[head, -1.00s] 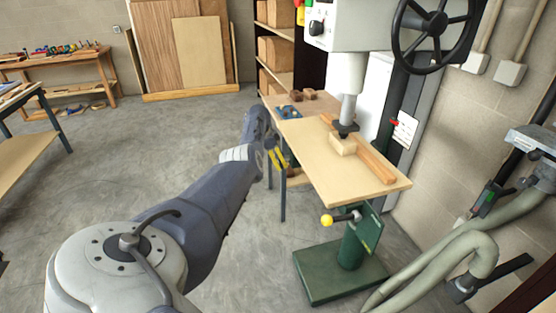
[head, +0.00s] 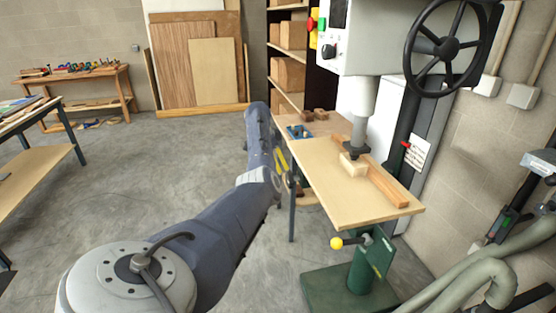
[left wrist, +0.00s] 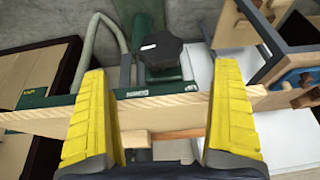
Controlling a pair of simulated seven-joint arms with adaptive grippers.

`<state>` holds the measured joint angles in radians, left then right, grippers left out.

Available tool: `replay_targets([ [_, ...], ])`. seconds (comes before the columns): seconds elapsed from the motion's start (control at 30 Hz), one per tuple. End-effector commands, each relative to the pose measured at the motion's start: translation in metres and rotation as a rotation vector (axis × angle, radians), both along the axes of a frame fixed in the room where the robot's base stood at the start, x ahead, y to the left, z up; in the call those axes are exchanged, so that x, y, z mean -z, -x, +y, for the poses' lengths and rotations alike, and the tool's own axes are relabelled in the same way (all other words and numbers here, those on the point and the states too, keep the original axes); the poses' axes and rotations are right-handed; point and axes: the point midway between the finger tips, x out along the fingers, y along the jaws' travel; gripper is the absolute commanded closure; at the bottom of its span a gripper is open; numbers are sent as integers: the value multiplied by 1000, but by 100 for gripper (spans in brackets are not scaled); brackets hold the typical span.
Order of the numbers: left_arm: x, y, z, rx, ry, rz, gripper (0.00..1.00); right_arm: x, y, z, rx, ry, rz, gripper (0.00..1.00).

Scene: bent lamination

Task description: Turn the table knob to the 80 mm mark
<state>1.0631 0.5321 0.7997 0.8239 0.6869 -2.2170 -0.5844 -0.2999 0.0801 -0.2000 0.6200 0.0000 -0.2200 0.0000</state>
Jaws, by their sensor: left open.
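The drill press has a flat wooden table (head: 330,195) on a green column (head: 362,272). In the left wrist view a black lobed knob (left wrist: 163,54) lies just beyond the fingertips, beside green metal with a small white label (left wrist: 132,93). I cannot make out any 80 mm mark. My left gripper (head: 284,161) is at the table's left side in the head view, partly hidden by its arm. In the left wrist view (left wrist: 163,75) its yellow fingers are wide apart, empty. My right gripper is out of view.
A wooden block (head: 352,164) sits under the chuck, against a wooden fence (head: 385,185). A black handwheel (head: 445,46) is at the upper right. A grey hose (head: 480,285) lies at the lower right. Open floor (head: 130,200) lies to the left.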

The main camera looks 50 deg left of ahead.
Motion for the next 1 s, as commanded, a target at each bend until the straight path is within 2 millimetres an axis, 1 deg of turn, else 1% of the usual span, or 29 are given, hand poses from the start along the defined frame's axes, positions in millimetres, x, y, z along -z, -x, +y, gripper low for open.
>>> replay_targets([
  [0.1, -9, 3, 1, 1, 0, -2, 3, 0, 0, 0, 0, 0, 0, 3],
  [0.23, -13, 5, 2, 0, 0, -1, 3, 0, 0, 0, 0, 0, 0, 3],
  [0.57, -15, 6, 2, 0, 0, 0, 3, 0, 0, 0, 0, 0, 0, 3],
  [0.67, -11, 7, 2, 0, 1, 6, 3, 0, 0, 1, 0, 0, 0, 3],
  [0.77, 6, 18, 4, -2, -1, 36, 3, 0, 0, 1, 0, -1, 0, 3],
  [0.83, 28, 35, 11, -12, -6, 76, 3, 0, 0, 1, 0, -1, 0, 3],
  [0.87, 39, 45, 16, -17, -10, 99, 3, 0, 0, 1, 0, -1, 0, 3],
  [0.9, 54, 61, 22, -26, -15, 132, 3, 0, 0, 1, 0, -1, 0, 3],
  [0.97, 78, 87, 34, -39, -24, 182, 3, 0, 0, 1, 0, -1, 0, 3],
  [1.0, 93, 105, 40, -46, -23, 208, 3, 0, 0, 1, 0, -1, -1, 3],
])
